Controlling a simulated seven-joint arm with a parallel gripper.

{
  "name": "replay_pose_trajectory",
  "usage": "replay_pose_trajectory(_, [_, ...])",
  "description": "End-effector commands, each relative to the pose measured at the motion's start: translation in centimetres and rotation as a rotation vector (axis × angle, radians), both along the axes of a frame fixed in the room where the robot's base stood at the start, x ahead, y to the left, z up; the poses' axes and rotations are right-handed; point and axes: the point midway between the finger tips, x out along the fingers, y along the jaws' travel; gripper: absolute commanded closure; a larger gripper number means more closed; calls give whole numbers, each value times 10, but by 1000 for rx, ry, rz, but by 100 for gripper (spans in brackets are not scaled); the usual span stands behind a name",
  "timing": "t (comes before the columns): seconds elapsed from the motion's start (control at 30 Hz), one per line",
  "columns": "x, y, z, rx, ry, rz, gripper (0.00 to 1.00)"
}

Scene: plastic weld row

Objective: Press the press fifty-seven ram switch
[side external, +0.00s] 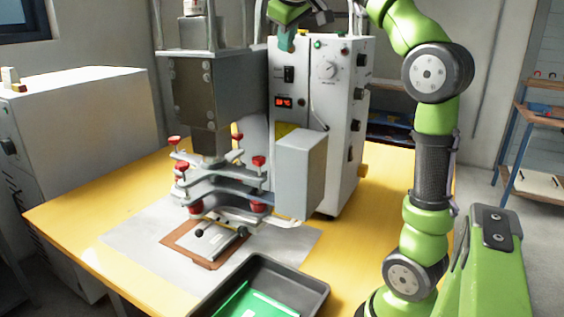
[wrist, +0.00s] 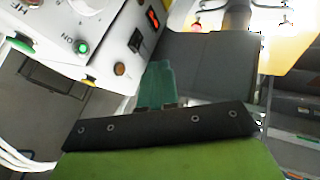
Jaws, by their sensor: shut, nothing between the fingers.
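The press control cabinet (side external: 345,120) stands at the back of the yellow table. Its front has a black rocker switch (side external: 289,74) above a red-lit display (side external: 284,102). The wrist view shows this black switch (wrist: 135,40) near the display (wrist: 153,18), a green button (wrist: 81,47) marked ON and a brown round button (wrist: 120,69). I cannot read which control is labelled ram, nor a press number. My gripper (side external: 287,40) is shut and empty, high by the cabinet's upper left edge. Its teal fingers (wrist: 156,82) appear apart from the controls.
The dark press head (side external: 195,90) and the red-knobbed clamp plates (side external: 220,180) stand left of the cabinet. A grey box (side external: 300,172) sits before it. A black tray (side external: 318,290) with green sheet is at the front. The table's left side (side external: 100,200) is clear.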

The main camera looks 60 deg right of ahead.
Motion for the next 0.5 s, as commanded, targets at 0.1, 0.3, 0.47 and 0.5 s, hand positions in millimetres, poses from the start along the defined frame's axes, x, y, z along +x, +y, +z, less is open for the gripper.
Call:
replay_pose_trajectory(0.1, [0,0,0,0,-1,0,100])
replay_pose_trajectory(0.3, [5,-6,-11,1,3,-1,100])
replay_pose_trajectory(0.47, [16,-21,-34,2,4,-2,100])
replay_pose_trajectory(0.5, [20,-25,-41,2,4,-3,100])
